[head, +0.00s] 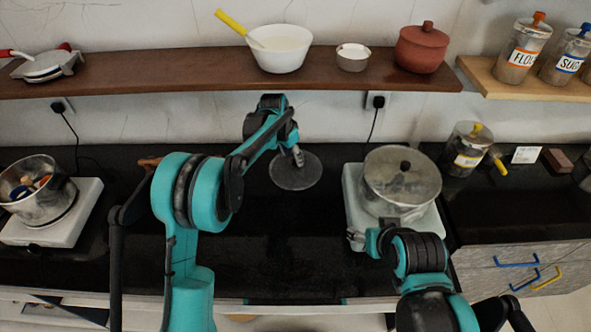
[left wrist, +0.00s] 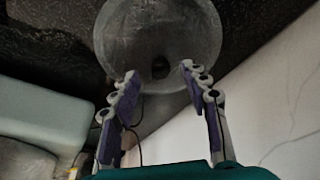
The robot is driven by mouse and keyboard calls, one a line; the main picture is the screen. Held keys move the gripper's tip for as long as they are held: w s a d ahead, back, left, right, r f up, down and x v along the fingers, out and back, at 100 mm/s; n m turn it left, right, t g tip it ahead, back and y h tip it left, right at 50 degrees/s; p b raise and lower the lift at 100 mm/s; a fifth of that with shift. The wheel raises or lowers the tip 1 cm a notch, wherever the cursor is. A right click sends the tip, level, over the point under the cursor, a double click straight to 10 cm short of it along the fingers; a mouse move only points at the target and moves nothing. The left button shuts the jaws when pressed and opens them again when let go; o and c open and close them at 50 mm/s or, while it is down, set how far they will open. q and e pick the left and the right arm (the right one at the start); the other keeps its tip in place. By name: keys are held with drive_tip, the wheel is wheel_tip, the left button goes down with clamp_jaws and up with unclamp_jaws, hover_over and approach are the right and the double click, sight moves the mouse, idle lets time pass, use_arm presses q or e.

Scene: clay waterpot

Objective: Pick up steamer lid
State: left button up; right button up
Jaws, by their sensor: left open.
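A round grey lid (head: 296,172) lies on the dark counter, left of the pot on the right-hand burner. In the left wrist view this lid (left wrist: 160,30) fills the top middle, and its dark knob (left wrist: 160,68) shows between my fingertips. My left gripper (head: 298,156) is over the lid in the head view and hides part of it. In the left wrist view my left gripper (left wrist: 158,71) is open, with nothing held. My right gripper (head: 357,239) is low beside the pot's near left side; its jaw state is unclear.
A lidded metal pot (head: 402,190) stands on the white right-hand burner (head: 350,190). An open pot (head: 40,203) stands on the left burner. A brown shelf (head: 170,79) with bowls runs along the wall. Jars (head: 466,150) stand at the right. The middle counter is mostly clear.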

sight(295, 165)
use_arm(q)
drive_tip(key=x, duration=0.3)
drive_tip(key=shift+w+d+b, duration=0.1)
drive_tip(key=shift+w+b, duration=0.05)
drive_tip(key=shift+b, duration=0.25)
drive_tip(key=shift+c, duration=0.3)
clamp_jaws()
drive_tip(key=shift+r, duration=0.15)
